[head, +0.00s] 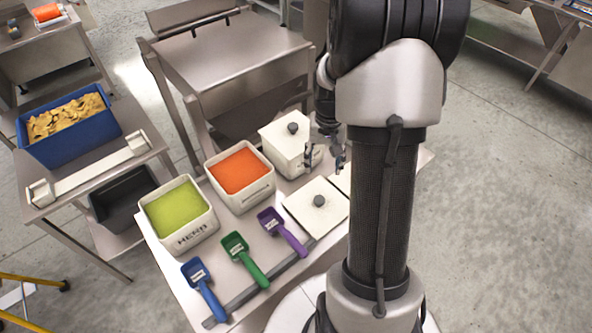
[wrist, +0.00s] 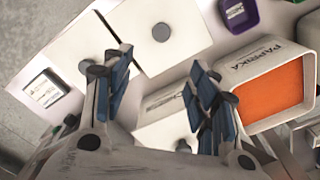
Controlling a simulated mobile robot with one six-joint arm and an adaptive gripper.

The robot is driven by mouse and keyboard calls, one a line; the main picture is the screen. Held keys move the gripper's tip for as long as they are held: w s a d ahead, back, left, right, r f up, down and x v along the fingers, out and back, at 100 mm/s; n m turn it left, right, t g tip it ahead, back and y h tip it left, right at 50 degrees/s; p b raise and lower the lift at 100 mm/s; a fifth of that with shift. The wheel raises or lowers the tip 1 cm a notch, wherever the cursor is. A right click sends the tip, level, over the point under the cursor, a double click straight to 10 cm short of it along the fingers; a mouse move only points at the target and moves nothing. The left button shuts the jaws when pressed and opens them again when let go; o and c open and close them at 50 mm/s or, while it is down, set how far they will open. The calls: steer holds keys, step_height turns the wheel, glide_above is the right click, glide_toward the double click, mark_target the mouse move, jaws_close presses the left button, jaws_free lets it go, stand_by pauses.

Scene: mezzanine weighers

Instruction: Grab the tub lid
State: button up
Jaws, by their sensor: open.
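A flat white lid with a dark round knob (head: 299,208) lies on the table; it also shows in the wrist view (wrist: 181,52). A second white lid (wrist: 85,40) with a grey knob lies beside it, mostly hidden behind my arm in the head view. A white tub stands with its lid on (head: 285,145), topped by a dark knob; its lid and knob show partly between my fingers in the wrist view (wrist: 165,130). My gripper (head: 325,159) is open and empty, at the right side of the lidded tub. Its fingers (wrist: 160,70) spread apart in the wrist view.
An orange-filled tub (head: 262,196) and a green-filled herb tub (head: 196,233) stand left of the lidded tub. Blue (head: 208,296), green (head: 247,265) and purple (head: 290,238) scoops lie in front. A steel cart (head: 225,50) stands behind; a blue bin (head: 75,150) is at left.

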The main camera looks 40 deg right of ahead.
steer(key=b, duration=0.4)
glide_toward(319, 199)
steer(key=f, duration=0.5)
steer(key=shift+w+d, duration=0.2)
steer(key=shift+d, duration=0.1)
steer(key=f, duration=0.1)
steer(key=f+b, duration=0.1)
steer(key=f, duration=0.1)
steer(key=f+b, duration=0.1)
steer(key=shift+s+a+f, duration=0.3)
steer(key=shift+f, duration=0.4)
steer(key=shift+c, duration=0.3)
steer(key=c, duration=1.1)
steer(key=shift+r, duration=0.15)
steer(key=shift+c, duration=0.2)
